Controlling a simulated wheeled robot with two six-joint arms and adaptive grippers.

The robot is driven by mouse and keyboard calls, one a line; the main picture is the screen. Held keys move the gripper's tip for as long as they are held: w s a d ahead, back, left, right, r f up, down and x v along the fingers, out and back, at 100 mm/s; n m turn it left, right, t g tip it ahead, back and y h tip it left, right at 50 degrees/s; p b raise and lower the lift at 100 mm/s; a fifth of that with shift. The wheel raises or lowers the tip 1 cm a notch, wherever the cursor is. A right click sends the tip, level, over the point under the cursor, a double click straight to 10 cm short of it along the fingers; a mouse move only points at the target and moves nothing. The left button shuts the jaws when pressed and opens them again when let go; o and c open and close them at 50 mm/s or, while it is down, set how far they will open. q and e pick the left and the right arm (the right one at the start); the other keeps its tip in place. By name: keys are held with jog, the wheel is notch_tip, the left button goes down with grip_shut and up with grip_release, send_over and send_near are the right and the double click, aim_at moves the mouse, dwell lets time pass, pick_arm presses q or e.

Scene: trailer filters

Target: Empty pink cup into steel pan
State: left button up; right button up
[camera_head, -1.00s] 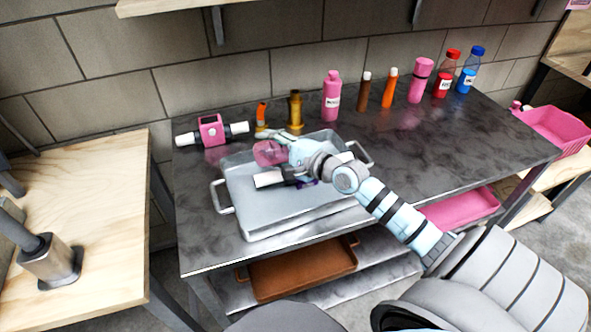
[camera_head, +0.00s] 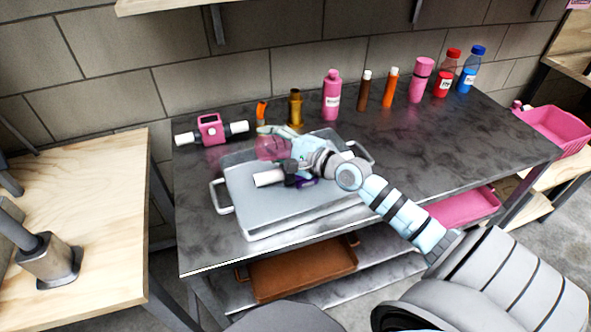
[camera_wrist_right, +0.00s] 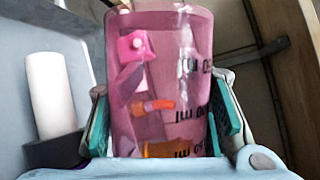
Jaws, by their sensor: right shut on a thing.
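A see-through pink cup (camera_head: 271,148) with black measuring marks is held over the back left part of the steel pan (camera_head: 236,205). My right gripper (camera_head: 288,146) is shut on the cup. In the right wrist view the cup (camera_wrist_right: 160,85) sits between the teal finger pads. Pink, orange and gold shapes show through its wall; they look like the things on the table behind it. I cannot tell what the cup holds or its exact tilt. In the pan lie a white cylinder with a dark end (camera_head: 269,178) and a small purple piece (camera_head: 308,183). My left gripper is not in view.
A pink device with white ends (camera_head: 211,129), an orange item (camera_head: 261,112), a gold bottle (camera_head: 295,108) and a pink bottle (camera_head: 331,95) stand behind the pan. More bottles line the back right. The table's right front is clear. A wooden table (camera_head: 75,210) stands left.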

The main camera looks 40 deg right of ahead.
jog(key=shift+d+r+m, duration=0.2)
jog(key=shift+r+m, duration=0.3)
jog(key=shift+r, duration=0.25)
jog(key=shift+s+d+r+m+t+y+b, duration=0.15)
jog(key=shift+d+r+m+t+b, duration=0.2)
jog(key=shift+m+b, duration=0.6)
jog(key=shift+w+d+r+m+t+y+b, duration=0.15)
jog(key=shift+d+m+t+b, duration=0.4)
jog(key=shift+b, duration=0.55)
dwell(1.0)
jog(key=shift+a, duration=0.2)
dwell(0.5)
